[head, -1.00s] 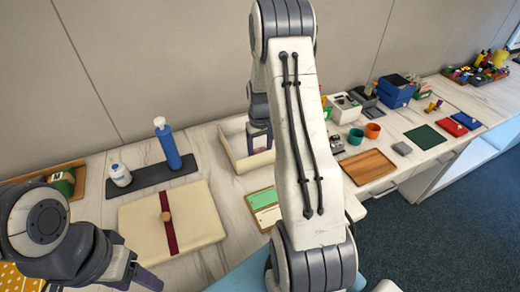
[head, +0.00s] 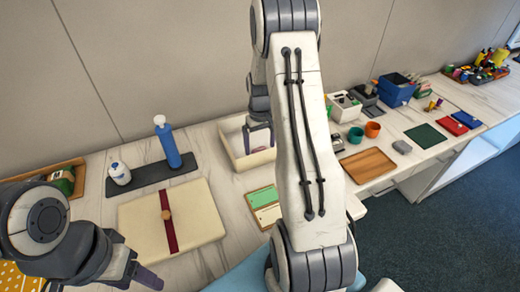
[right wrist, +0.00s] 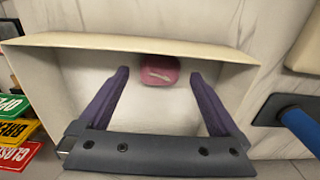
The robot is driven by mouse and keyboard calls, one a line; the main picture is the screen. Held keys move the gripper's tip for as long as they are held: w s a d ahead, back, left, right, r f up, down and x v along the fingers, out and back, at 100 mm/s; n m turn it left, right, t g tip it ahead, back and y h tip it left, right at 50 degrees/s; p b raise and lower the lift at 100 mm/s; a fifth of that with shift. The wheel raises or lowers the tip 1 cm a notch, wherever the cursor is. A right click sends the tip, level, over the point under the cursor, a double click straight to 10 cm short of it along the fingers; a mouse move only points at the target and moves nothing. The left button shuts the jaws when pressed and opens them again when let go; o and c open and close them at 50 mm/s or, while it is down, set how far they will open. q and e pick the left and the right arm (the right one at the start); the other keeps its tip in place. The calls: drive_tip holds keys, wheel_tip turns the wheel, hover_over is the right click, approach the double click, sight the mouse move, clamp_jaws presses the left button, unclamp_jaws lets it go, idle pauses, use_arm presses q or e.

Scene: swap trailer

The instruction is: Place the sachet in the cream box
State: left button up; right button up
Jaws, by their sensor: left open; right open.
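The cream box (head: 229,148) is an open, low-walled box at the back of the counter, partly hidden behind my right arm. The sachet (right wrist: 160,72), small and dark pink, lies inside the box near one wall in the right wrist view. My right gripper (head: 259,142) is open over the box; its purple fingers stand apart on either side of the sachet in the wrist view, not visibly touching it. My left gripper (head: 147,279) is open and empty at the lower left, in front of the counter, only partly visible.
A flat cream case (head: 200,211) with a red band lies left of the box. A blue bottle (head: 168,146) and a white bottle (head: 119,173) stand on a dark mat. Coloured signs (head: 264,205) lie in front of the box; a wooden tray (head: 367,165) is further right.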

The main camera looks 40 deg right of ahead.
sight(260, 150)
wheel_tip(260, 150, up, 10)
drive_tip(key=a+r+n, duration=0.3)
drive_tip(key=a, duration=1)
drive_tip(key=s+a+r+n, duration=0.2)
drive_tip(key=s+a, duration=0.5)
drive_tip(key=a, duration=0.5)
drive_tip(key=s+a+n, duration=0.2)
drive_tip(key=s+a, duration=0.2)
drive_tip(key=s, duration=0.5)
drive_tip(key=s+a+n+y, duration=0.1)
drive_tip(key=s+a+n, duration=0.2)
drive_tip(key=s+a, duration=0.2)
drive_tip(key=s, duration=0.3)
drive_tip(key=shift+s+f+b, duration=0.35)
drive_tip(key=shift+b, duration=0.05)
